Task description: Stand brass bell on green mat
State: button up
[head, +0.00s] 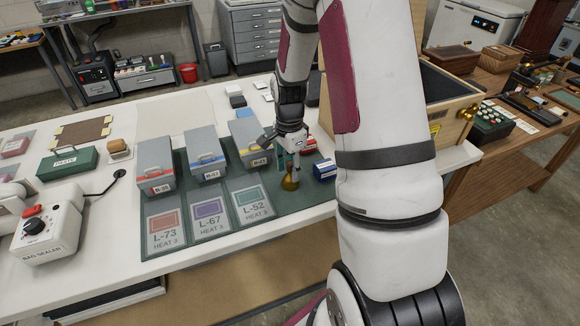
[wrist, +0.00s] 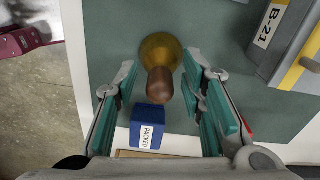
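The brass bell (head: 290,183) has a round golden body and a brown handle. It appears upright on the green mat (head: 290,202), near the mat's right part; its base contact is too small to be certain. The wrist view shows the bell (wrist: 161,50) from above, its handle pointing up toward the camera. My gripper (head: 289,164) is pointed down over the bell. In the wrist view my gripper (wrist: 160,88) is open, with its teal fingers on either side of the handle and visible gaps between. The green mat (wrist: 110,30) spreads beneath.
A blue box labelled PACKED (wrist: 148,118) sits close beside the bell; it also shows in the head view (head: 324,170). Grey cases, such as the yellow-striped one (head: 249,140), and label cards (head: 250,201) occupy the mat to the left. A wooden crate (head: 450,105) stands right.

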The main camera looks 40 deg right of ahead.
notch_tip(320, 180, up, 12)
jog(key=b, duration=0.1)
jog(key=s+a+r+n+t, duration=0.2)
jog(key=s+a+r+n, duration=0.4)
jog(key=a+r+n, duration=0.35)
jog(key=s+a+r+n+t, duration=0.3)
jog(key=s+a+r+n, duration=0.2)
jog(key=s+a+n, duration=0.3)
jog(key=s+n, duration=0.2)
jog(key=s, duration=0.1)
jog(key=shift+s+a+r, duration=0.15)
jog(key=shift+s, duration=0.2)
